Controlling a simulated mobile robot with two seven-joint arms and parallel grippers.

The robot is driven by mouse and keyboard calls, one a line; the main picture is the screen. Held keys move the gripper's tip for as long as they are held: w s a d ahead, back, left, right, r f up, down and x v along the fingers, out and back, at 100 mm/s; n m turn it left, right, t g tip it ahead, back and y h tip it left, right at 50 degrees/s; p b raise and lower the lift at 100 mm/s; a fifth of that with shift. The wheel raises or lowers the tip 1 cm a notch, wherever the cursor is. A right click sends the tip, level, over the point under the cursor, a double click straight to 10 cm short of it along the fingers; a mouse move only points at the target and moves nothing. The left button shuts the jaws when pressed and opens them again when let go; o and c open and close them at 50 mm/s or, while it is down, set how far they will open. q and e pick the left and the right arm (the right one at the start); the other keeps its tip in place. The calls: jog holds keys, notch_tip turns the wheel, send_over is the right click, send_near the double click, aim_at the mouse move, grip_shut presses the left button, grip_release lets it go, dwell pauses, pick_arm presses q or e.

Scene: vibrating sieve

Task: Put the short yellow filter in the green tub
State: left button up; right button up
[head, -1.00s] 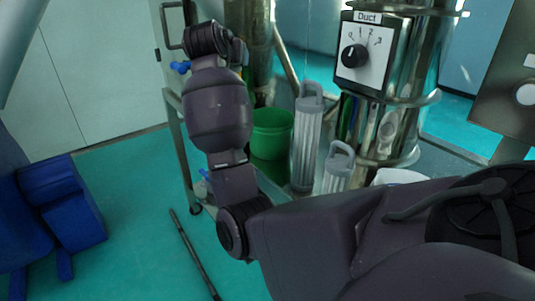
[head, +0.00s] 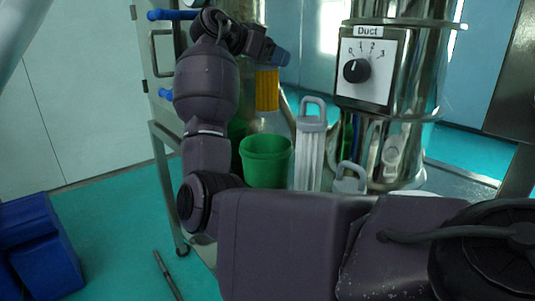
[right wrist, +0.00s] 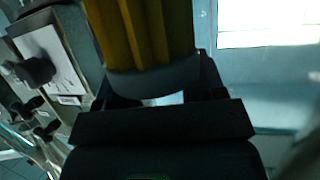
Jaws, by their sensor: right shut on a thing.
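The short yellow filter (head: 267,90) hangs from my right gripper (head: 277,58) in the head view, above the green tub and apart from it. My right gripper is shut on the filter's grey top end. In the right wrist view the yellow ribbed body (right wrist: 145,30) extends out from the jaws (right wrist: 155,98). The green tub (head: 266,165) stands on the cart, open at the top; its inside floor is hidden. My left gripper is not in view.
A tall white filter (head: 311,145) with a grey handle stands right of the tub, and a shorter one with a grey handle (head: 350,180) is farther right. The metal duct with a dial panel (head: 366,68) rises behind them. A blue object (head: 38,245) is at lower left.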

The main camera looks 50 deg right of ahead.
aim_at(272, 107)
notch_tip(272, 107, down, 13)
jog(key=shift+w+r+b, duration=0.1)
jog(key=shift+r+b, duration=0.1)
jog(key=shift+b, duration=0.5)
notch_tip(272, 107, down, 6)
jog(key=shift+r+b, duration=0.15)
jog(key=shift+b, duration=0.2)
jog(key=o, duration=1.2)
jog(key=shift+o, duration=0.3)
